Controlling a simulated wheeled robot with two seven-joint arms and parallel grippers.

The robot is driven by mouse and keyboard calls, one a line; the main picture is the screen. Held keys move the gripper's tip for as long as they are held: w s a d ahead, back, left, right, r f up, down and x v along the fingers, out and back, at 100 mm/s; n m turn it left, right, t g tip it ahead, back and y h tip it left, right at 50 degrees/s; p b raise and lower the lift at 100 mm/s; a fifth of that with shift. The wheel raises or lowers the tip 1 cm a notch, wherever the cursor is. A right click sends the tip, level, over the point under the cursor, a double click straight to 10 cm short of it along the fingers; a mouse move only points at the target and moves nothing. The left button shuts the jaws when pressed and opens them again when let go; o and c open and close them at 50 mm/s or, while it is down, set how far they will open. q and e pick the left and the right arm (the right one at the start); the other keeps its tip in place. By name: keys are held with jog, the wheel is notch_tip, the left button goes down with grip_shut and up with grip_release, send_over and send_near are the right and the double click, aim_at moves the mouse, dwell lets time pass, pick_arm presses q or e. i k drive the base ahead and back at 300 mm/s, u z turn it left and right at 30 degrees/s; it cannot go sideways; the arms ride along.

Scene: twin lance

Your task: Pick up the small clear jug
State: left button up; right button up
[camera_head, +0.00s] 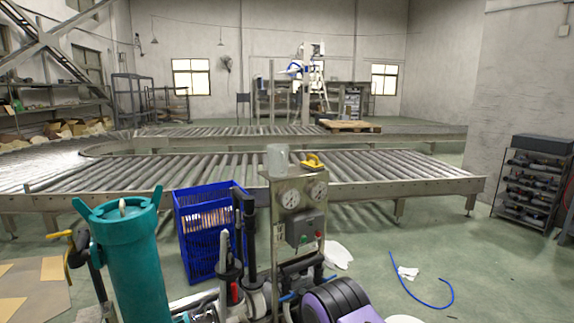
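The small clear jug (277,159) looks pale and see-through. It stands upright on the flat top of a metal gauge stand (291,215), near the stand's left end. A small yellow object (313,162) is at the right end of the same top, close to the jug. No gripper touches the jug. Neither of my grippers can be made out in the head view.
A teal cylinder (137,255) with prongs stands at lower left. A blue crate (198,250) is behind the black upright parts. Roller conveyors (235,173) run behind. A blue hose (420,302) lies on the right floor. A dark rack (533,190) stands at right.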

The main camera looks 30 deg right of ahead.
aim_at(277, 153)
jog(key=z, duration=0.45)
jog(key=k, duration=0.55)
jog(key=z, duration=1.35)
jog(key=i, duration=1.85)
jog(key=u, duration=0.35)
